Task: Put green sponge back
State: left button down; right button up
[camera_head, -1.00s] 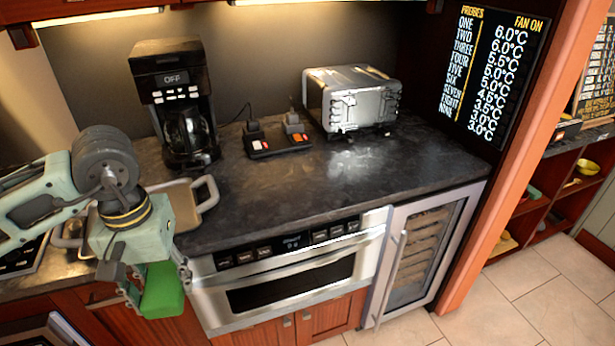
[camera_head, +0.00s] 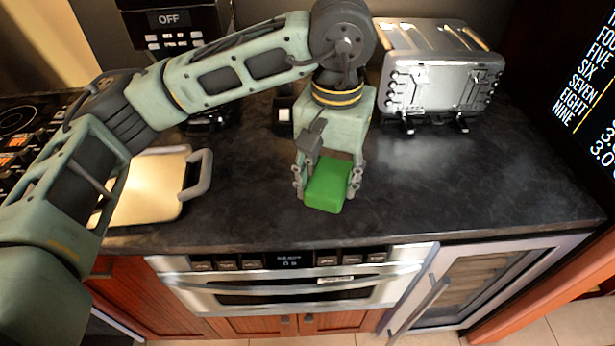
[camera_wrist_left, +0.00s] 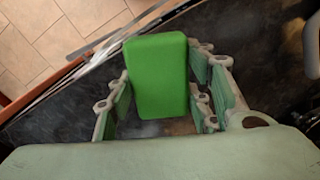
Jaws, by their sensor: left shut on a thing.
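The green sponge (camera_head: 328,186) is a bright green block held between the fingers of my left gripper (camera_head: 326,184). In the head view it is over the dark countertop (camera_head: 440,195), in front of the toaster's left side. I cannot tell whether it touches the counter. In the left wrist view the sponge (camera_wrist_left: 158,76) stands out between the finger pads of my left gripper (camera_wrist_left: 160,95), with the dark counter and its front edge behind it. My right gripper is not in view.
A silver toaster (camera_head: 440,75) stands behind and right of the gripper. A tray with handles (camera_head: 150,190) lies at left, and a coffee maker (camera_head: 170,25) stands behind my arm. The microwave drawer (camera_head: 300,287) is shut below the counter. The counter's right side is clear.

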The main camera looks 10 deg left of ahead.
pick_arm(q)
jog(key=p, duration=0.2)
send_near(286, 194)
jog(key=s+d, duration=0.3)
jog(key=w+a+f, duration=0.1)
jog(key=w+a+f+p, duration=0.1)
jog(key=w, duration=0.1)
jog(key=shift+a+f, duration=0.15)
jog(key=shift+a, duration=0.2)
jog(key=shift+a+f, duration=0.1)
jog(key=shift+f, duration=0.05)
jog(key=shift+f+p, duration=0.3)
notch_tip(286, 194, down, 3)
jog(key=shift+f+p, duration=0.1)
jog(key=shift+p, duration=0.55)
jog(key=shift+f, duration=0.25)
jog(key=c, duration=0.9)
grip_release()
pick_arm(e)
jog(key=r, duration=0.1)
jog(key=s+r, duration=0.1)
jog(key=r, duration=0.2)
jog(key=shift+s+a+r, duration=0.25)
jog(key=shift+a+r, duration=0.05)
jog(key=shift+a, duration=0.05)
